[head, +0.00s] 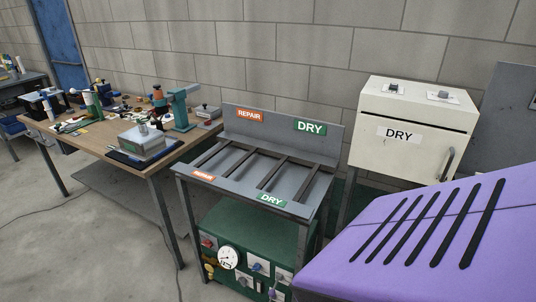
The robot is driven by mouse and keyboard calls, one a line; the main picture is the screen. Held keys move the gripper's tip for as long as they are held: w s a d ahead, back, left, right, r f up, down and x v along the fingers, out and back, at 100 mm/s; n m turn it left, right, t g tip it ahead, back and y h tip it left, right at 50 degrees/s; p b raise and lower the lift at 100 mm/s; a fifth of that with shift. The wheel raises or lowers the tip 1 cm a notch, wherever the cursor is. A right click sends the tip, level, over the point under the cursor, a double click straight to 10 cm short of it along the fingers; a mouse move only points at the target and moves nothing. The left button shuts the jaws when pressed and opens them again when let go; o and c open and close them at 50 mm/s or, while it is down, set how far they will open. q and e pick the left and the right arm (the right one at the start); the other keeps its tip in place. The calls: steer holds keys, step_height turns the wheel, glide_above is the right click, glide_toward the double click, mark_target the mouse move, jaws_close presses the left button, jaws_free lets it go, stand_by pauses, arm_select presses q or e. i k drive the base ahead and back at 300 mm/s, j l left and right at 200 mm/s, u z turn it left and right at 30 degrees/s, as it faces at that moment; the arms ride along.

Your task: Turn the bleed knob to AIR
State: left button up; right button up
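A green panel box (238,232) stands under the grey rack. Its front carries a round white gauge (228,257), a red switch (208,243) at its left, and several small white plates with knobs, such as the upper knob plate (258,267) and the lower knob plate (244,281). The lettering on these plates is too small to read, so I cannot tell which is the bleed knob or where it points. A brass-coloured fitting (210,270) sits left of the gauge. The panel's lower part is cut off by the picture edge. Neither gripper is in view.
The slatted rack (288,128) above the panel bears REPAIR and DRY signs. A cream DRY cabinet (414,120) with a dark handle stands to the right. A wooden workbench (90,145) with tools and a grey box stands left. Bare floor lies front left, with a cable.

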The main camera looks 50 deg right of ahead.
mark_target(242, 280)
steer(key=z, duration=1.35)
